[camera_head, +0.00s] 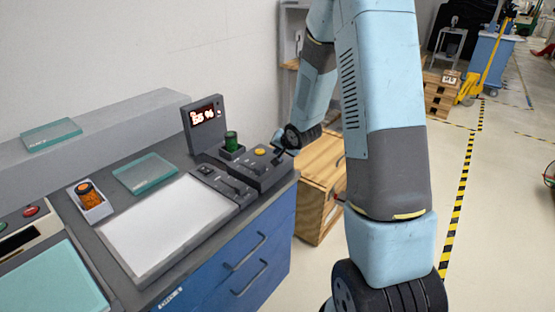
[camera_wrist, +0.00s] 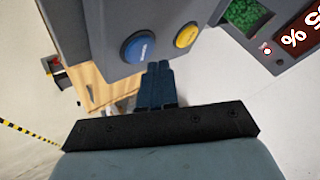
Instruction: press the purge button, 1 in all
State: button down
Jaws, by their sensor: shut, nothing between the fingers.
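A control box (camera_head: 262,168) stands at the far right end of the cart top. In the wrist view it carries a round blue button (camera_wrist: 140,47) with small lettering I cannot read for sure, and a yellow button (camera_wrist: 187,36) to its right. The yellow button also shows in the head view (camera_head: 261,151); the blue one is hard to make out there. My gripper (camera_wrist: 158,67) is shut and empty. Its fingertips appear close to the blue button, just below and right of it in the wrist view; I cannot tell whether they touch anything.
A display (camera_head: 203,115) and a green-filled jar (camera_head: 231,141) stand left of the box. A white panel (camera_head: 165,225), an orange jar (camera_head: 87,193) and a glass plate (camera_head: 145,173) are further left. A wooden crate (camera_head: 318,190) stands on the floor beyond the cart.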

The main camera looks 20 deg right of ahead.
jog(key=shift+s+f, duration=0.1)
jog(key=shift+f, duration=0.65)
dwell(1.2)
jog(key=shift+r, duration=0.15)
dwell(0.3)
jog(key=shift+r, duration=0.7)
jog(key=shift+r, duration=2.5)
